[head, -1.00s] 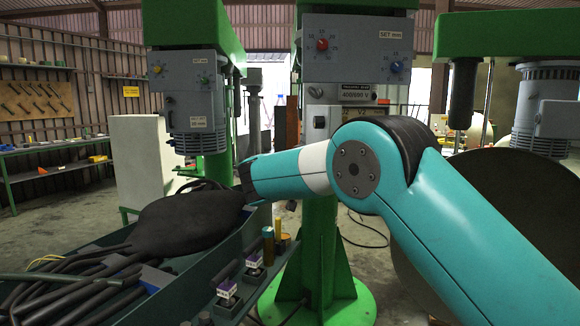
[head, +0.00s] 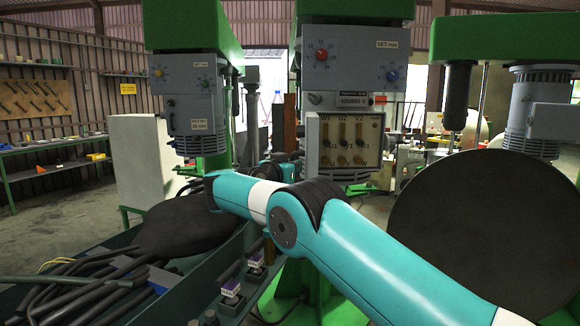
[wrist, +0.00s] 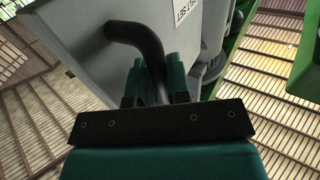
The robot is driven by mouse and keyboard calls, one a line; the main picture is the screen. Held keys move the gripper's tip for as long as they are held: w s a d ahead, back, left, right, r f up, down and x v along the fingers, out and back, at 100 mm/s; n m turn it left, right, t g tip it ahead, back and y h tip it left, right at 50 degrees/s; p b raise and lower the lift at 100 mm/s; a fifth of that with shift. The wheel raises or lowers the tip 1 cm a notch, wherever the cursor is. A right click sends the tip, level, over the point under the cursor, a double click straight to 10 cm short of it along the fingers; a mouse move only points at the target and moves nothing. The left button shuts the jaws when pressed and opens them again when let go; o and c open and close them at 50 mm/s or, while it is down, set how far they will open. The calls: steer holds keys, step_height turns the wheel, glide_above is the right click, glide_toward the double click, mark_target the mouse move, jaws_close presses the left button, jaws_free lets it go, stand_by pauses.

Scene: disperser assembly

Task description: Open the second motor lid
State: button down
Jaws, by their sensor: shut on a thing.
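In the wrist view my gripper (wrist: 160,82) is shut on a black curved handle (wrist: 134,31). The handle bends onto a large grey face (wrist: 85,52), which looks like a lid. My gripper and the held handle are not clear there, behind my bent arm. I cannot tell whether the grey face still touches the motor.
A left motor (head: 188,92) and a right motor (head: 545,120) flank the middle one. A large dark disc (head: 465,215) stands at the right.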

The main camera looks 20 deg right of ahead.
steer(key=shift+d, duration=0.15)
steer(key=c, duration=1.1)
jaws_free()
steer(key=shift+w+d, duration=0.1)
steer(key=shift+a, duration=0.2)
steer(key=shift+a, duration=0.15)
steer(key=b+v, duration=0.5)
steer(key=v, duration=0.2)
steer(key=shift+r, duration=0.1)
